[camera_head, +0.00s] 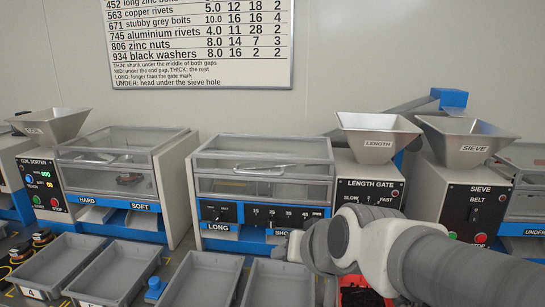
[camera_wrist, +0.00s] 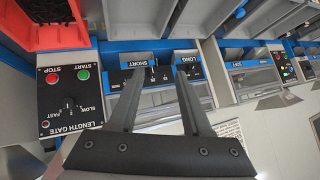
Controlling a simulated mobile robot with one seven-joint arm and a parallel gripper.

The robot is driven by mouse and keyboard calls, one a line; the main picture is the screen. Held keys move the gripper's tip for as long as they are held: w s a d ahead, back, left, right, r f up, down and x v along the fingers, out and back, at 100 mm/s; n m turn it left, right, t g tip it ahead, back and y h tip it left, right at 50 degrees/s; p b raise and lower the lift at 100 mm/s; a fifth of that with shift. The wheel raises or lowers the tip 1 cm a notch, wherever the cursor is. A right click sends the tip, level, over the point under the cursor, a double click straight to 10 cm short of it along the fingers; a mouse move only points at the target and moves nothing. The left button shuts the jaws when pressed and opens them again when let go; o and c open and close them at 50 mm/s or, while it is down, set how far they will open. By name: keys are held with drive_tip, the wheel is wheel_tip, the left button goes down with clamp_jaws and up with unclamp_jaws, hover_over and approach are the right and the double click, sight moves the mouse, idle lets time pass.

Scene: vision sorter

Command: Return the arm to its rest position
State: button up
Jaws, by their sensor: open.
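My gripper (camera_wrist: 158,92) is open and empty in the wrist view, its two dark fingers spread apart. Beyond them is the front of the length gate machine, upside down in that view. In the head view my grey arm reaches in from the lower right and crosses in front of the length gate machine (camera_head: 365,192). The gripper end (camera_head: 283,246) shows only in part there, near the SHORT chute label. The length gate's control panel (camera_wrist: 70,95) has a red stop button, a green start button and a slow-fast knob.
Grey trays (camera_head: 192,282) stand along the front. The coil sorter (camera_head: 45,183) is at the left and the sieve machine (camera_head: 470,205) at the right. A red bin (camera_wrist: 45,28) shows in the wrist view.

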drive_tip(key=s+d+f+g+h, duration=0.2)
drive_tip(key=s+d+g+h, duration=0.1)
drive_tip(key=s+d, duration=0.8)
wheel_tip(320, 180, up, 20)
drive_tip(key=s+p, duration=0.1)
drive_tip(key=p, duration=1.9)
drive_tip(key=shift+s+a, duration=0.2)
drive_tip(key=shift+s, duration=0.15)
